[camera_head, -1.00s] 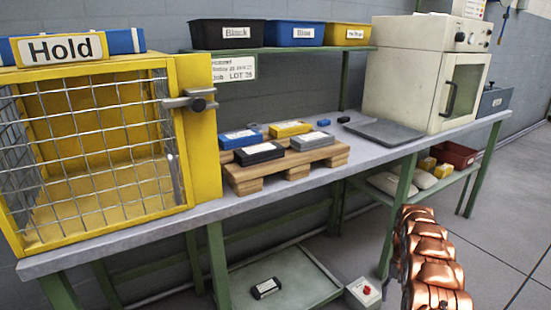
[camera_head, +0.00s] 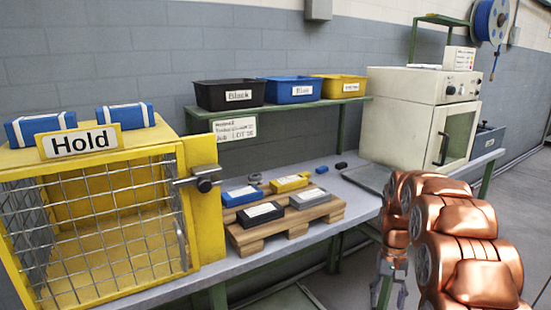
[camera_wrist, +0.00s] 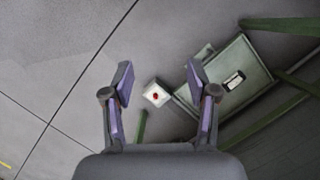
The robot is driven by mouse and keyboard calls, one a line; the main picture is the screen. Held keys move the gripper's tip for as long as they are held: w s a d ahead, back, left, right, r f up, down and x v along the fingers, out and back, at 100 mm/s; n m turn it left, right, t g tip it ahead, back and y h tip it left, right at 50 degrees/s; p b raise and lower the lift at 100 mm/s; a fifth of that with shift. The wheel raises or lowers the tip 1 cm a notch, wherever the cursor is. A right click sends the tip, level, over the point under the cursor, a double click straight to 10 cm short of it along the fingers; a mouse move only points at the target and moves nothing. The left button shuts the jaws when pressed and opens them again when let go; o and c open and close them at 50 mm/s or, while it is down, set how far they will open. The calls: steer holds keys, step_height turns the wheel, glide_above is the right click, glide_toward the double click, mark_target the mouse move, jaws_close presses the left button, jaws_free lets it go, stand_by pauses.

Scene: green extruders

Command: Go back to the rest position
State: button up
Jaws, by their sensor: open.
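My gripper (camera_wrist: 160,95) is open and empty in the wrist view, with its two purple-padded fingers apart above the grey floor. In the head view, my gripper (camera_head: 389,285) hangs at the lower right below my copper arm, in front of the bench. A white box with a red button (camera_wrist: 156,95) shows between the fingers in the wrist view, farther down on the floor side.
The bench (camera_head: 262,262) bears a yellow Hold cage (camera_head: 208,215), a wooden pallet (camera_head: 288,225) with several labelled blocks, and a cream oven (camera_head: 407,113). Black (camera_head: 228,95), blue (camera_head: 290,91) and yellow (camera_head: 338,88) bins stand on the shelf. Floor at the right is clear.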

steer(key=s+a+r+p, duration=0.45)
steer(key=s+r, duration=0.35)
steer(key=r, duration=0.4)
steer(key=s+a+r+n+p, duration=0.1)
steer(key=s+r+p, duration=0.3)
steer(key=s, duration=0.5)
steer(key=s+a+r+t+p, duration=0.1)
steer(key=s+a+r+p, duration=0.2)
steer(key=s, duration=0.6)
steer(key=s+a+r+n+p, duration=0.1)
steer(key=s+a+r+p, duration=0.1)
steer(key=s+r+p, duration=0.5)
steer(key=shift+s+a+r+n+h, duration=0.3)
steer(key=shift+s+r, duration=0.55)
steer(key=shift+s, duration=0.35)
